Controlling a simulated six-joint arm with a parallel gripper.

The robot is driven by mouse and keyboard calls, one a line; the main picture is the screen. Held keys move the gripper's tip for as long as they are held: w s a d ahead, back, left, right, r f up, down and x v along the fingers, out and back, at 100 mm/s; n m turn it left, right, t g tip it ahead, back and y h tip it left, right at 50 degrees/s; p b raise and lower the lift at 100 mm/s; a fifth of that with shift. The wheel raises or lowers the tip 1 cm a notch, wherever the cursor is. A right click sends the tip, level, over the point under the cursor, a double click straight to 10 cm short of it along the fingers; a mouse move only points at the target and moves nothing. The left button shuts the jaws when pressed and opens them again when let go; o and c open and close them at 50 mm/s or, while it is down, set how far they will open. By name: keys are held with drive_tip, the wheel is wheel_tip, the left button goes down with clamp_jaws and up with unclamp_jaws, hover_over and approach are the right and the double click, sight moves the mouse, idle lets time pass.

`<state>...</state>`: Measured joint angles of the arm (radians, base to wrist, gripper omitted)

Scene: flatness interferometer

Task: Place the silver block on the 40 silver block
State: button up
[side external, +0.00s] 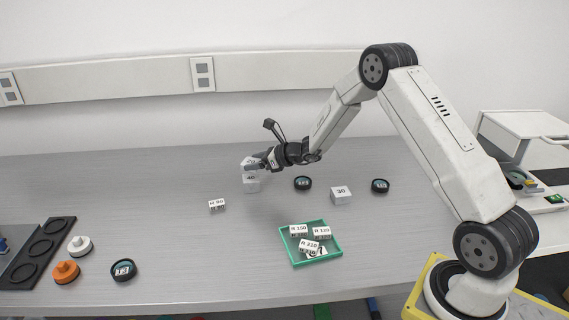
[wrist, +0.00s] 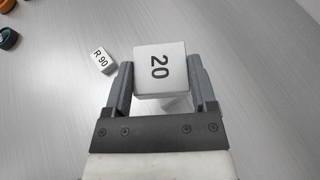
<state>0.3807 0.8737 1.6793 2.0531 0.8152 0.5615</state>
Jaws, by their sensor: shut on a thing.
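My gripper (side external: 262,163) is shut on a silver block marked 20, the 20 block (side external: 250,162). In the wrist view the 20 block (wrist: 160,70) sits between both fingers of my gripper (wrist: 160,80), its label facing up. The 40 silver block (side external: 251,183) stands on the table directly below the 20 block in the side view. The two look stacked or nearly touching; I cannot tell whether there is a gap. In the wrist view the 40 block is mostly hidden beneath the 20 block.
A block marked 30 (side external: 341,195) and two dark round pieces (side external: 302,183) (side external: 380,186) stand to the right. A small R 90 block (side external: 217,205) lies at left front. A green tray (side external: 287,252) holds several labelled blocks. Orange (side external: 66,273) and white knobbed pieces (side external: 80,246) are far left.

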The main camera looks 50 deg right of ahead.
sight(255, 179)
drive_tip(key=shift+w+f, duration=0.1)
drive_tip(key=shift+w+f, duration=0.25)
drive_tip(key=shift+f, duration=1.55)
drive_tip(key=shift+f, duration=0.15)
drive_tip(key=o, duration=1.3)
drive_tip(key=shift+c, duration=0.2)
drive_tip(key=shift+r, duration=0.2)
drive_tip(key=v, duration=1.2)
drive_tip(key=shift+s+d+f, duration=0.1)
